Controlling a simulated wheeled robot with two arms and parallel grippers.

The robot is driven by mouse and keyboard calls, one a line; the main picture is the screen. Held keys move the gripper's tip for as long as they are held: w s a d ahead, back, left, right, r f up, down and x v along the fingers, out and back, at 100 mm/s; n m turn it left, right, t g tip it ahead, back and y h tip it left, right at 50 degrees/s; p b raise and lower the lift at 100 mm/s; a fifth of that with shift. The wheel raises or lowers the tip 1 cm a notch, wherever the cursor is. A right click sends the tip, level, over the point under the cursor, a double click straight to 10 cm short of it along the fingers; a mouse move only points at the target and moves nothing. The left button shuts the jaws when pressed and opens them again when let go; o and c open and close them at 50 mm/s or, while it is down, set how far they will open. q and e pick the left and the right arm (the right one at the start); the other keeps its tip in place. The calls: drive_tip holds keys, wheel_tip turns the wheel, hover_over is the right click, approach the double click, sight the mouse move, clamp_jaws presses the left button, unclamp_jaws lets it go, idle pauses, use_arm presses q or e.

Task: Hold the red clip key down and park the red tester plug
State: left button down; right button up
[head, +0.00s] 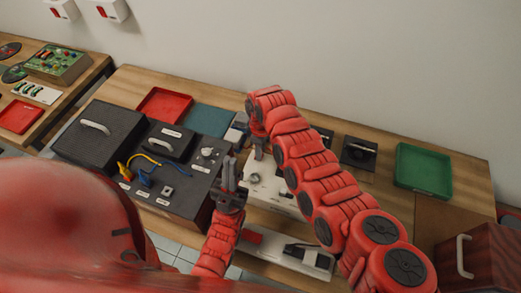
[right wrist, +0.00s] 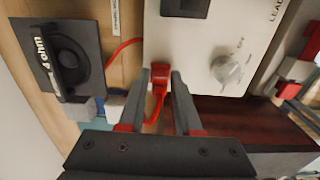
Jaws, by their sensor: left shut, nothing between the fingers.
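In the right wrist view, the red tester plug (right wrist: 160,76) sits at the edge of the pale panel (right wrist: 190,45), with its red lead bending down. My right gripper (right wrist: 161,82) has its fingertips on both sides of the plug, closed against it. My left gripper (head: 229,178) is shut and empty, pointing up beside the pale tester box (head: 265,188). A red block (head: 251,237), perhaps the red clip key, shows on the low white unit (head: 300,258). Its top is partly hidden.
A dark console (head: 165,190) with blue and yellow leads stands left of the tester. A black module marked 4 ohm (right wrist: 68,62) lies beside the panel. A red tray (head: 165,104) and a green tray (head: 422,167) lie at the back. Bare wood separates the modules from the green tray.

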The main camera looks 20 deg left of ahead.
drive_tip(key=shift+o, duration=1.4)
wheel_tip(320, 180, up, 8)
drive_tip(key=b, duration=0.3)
drive_tip(key=shift+w, duration=0.1)
wheel_tip(320, 180, up, 14)
drive_tip(key=p, duration=0.2)
drive_tip(key=shift+r, duration=0.2)
drive_tip(key=shift+s+d, duration=0.1)
drive_tip(key=shift+s, duration=0.1)
